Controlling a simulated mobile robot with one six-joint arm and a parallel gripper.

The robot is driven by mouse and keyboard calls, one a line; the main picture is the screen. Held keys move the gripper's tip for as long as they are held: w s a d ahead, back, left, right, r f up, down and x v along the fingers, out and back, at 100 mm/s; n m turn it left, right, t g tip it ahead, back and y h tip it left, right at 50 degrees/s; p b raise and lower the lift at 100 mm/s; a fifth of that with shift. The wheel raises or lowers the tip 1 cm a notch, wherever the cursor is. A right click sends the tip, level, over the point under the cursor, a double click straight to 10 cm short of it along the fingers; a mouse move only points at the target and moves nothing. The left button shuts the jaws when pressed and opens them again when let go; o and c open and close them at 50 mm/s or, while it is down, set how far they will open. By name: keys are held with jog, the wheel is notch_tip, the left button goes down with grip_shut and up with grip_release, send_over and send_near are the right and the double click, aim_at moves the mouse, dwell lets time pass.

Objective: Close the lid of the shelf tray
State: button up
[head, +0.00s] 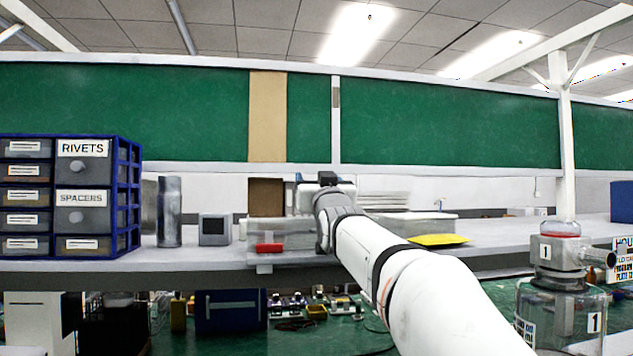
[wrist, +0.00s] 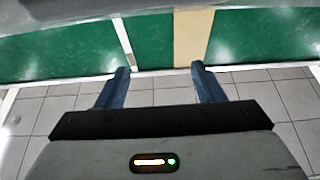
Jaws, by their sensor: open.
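The shelf tray (head: 290,231) is a translucent grey box on the shelf, left of my wrist in the head view. A red tab (head: 269,248) sits at its front. I cannot make out its lid for certain, and my arm hides the tray's right side. My gripper (wrist: 160,72) is open in the wrist view, with two blue-grey fingers apart and nothing between them.
A blue drawer cabinet (head: 125,205) stands at the shelf's left, with a grey cylinder (head: 169,212) and small grey box (head: 214,229) beside it. A yellow sheet (head: 438,240) lies right of my arm. A canister pump (head: 560,285) stands at front right.

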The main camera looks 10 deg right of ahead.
jog(key=b+v, duration=0.1)
jog(key=v, duration=0.5)
jog(key=shift+s, duration=0.3)
jog(key=shift+f, duration=0.2)
